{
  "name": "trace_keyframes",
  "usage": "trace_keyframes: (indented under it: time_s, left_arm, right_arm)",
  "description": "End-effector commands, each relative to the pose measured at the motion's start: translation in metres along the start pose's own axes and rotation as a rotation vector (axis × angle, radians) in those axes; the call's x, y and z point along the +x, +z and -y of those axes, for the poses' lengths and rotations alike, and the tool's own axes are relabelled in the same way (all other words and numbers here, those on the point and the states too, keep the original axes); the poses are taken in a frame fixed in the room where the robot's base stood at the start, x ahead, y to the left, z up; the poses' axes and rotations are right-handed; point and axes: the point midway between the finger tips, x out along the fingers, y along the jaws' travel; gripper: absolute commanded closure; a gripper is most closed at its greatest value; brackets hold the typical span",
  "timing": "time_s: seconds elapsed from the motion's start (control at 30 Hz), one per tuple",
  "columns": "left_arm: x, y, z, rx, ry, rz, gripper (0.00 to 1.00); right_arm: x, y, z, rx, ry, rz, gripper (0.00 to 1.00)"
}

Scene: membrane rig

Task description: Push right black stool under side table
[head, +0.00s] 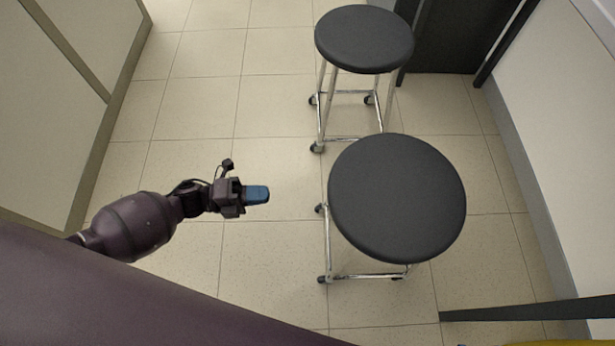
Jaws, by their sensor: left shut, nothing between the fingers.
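Two round black stools with chrome legs on casters stand upright on the tiled floor. The nearer black stool (397,198) is right of the picture's middle and slightly farther right than the other. The farther black stool (364,39) stands behind it, near the top. My left gripper (256,194) has blue fingers, which are shut with nothing between them. It points right, to the left of the nearer stool, with a visible gap between them. My right gripper is out of view. I cannot tell for certain which visible part belongs to the side table.
A dark panel (457,38) with dark uprights stands behind the farther stool. A dark bar (530,311) lies at the lower right, by a yellow edge. White walls or cabinets flank both sides. The tiled floor (205,110) is clear at centre left.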

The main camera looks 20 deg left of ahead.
Motion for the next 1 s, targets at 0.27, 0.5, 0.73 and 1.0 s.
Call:
trace_keyframes:
  time_s: [0.27,0.5,0.73,1.0]
  left_arm:
    - [0.005,0.002,-0.014,0.041,0.005,-0.064,1.00]
    - [0.039,-0.001,-0.014,0.038,0.003,-0.063,1.00]
    - [0.079,-0.003,-0.015,0.038,0.004,-0.061,1.00]
    - [0.120,-0.006,-0.016,0.036,0.006,-0.061,1.00]
  right_arm:
    - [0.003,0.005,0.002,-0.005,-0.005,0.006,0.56]
    - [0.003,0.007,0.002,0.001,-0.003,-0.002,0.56]
    - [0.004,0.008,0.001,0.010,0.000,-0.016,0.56]
    - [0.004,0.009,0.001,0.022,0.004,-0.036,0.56]
